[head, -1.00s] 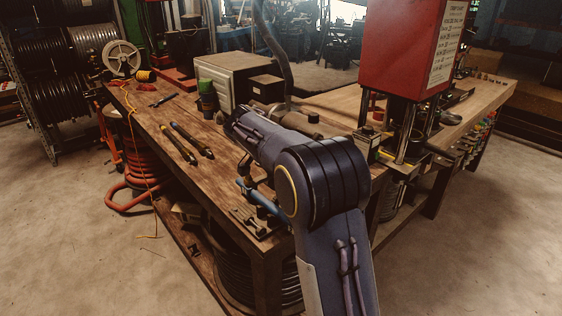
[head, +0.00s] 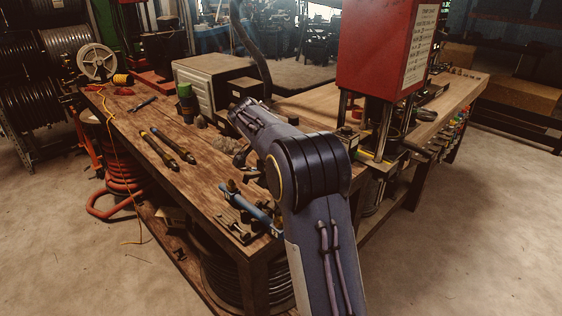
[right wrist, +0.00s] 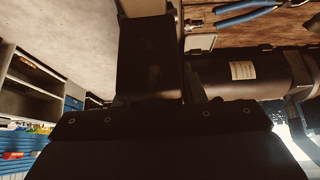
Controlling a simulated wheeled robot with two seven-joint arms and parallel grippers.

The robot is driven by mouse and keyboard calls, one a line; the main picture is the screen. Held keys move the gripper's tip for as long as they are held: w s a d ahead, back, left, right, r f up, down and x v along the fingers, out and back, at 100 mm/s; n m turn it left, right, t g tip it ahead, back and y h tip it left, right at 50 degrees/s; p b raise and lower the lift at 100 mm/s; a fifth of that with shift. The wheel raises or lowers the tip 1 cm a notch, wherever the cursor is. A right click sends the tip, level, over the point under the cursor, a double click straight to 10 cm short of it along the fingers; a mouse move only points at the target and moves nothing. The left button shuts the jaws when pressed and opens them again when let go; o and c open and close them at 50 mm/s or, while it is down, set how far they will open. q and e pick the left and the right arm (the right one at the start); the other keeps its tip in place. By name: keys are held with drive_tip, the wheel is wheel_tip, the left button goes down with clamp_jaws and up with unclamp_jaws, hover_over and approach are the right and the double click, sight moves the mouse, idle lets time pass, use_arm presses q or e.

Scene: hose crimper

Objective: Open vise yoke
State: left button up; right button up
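A blue and dark metal fixture (head: 250,208), which looks like the vise, is at the near corner of the wooden bench. My right arm partly covers it, and I cannot make out its yoke or whether that is open. My right arm reaches up from the bottom of the head view and bends over the bench beside it. Its fingertips are not clearly visible there. In the right wrist view, dark gripper parts fill the lower middle, and whether the fingers are apart is hidden. A dark labelled cylinder (right wrist: 243,72) lies close on the right. My left gripper is not in view.
Two dark hose pieces (head: 167,148) lie on the bench (head: 200,170). A grey box (head: 213,85) and green container (head: 186,100) stand behind. A red press (head: 385,45) stands to the right. Blue-handled pliers (right wrist: 248,12) show in the wrist view. Floor at right is clear.

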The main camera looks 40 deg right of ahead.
drive_tip(key=o, duration=0.3)
drive_tip(key=shift+o, duration=0.2)
drive_tip(key=shift+a, duration=0.1)
drive_tip(key=v, duration=0.7)
drive_tip(key=shift+a+r+b, duration=0.15)
drive_tip(key=shift+r+b, duration=0.2)
drive_tip(key=shift+b, duration=0.05)
drive_tip(key=shift+f, duration=0.1)
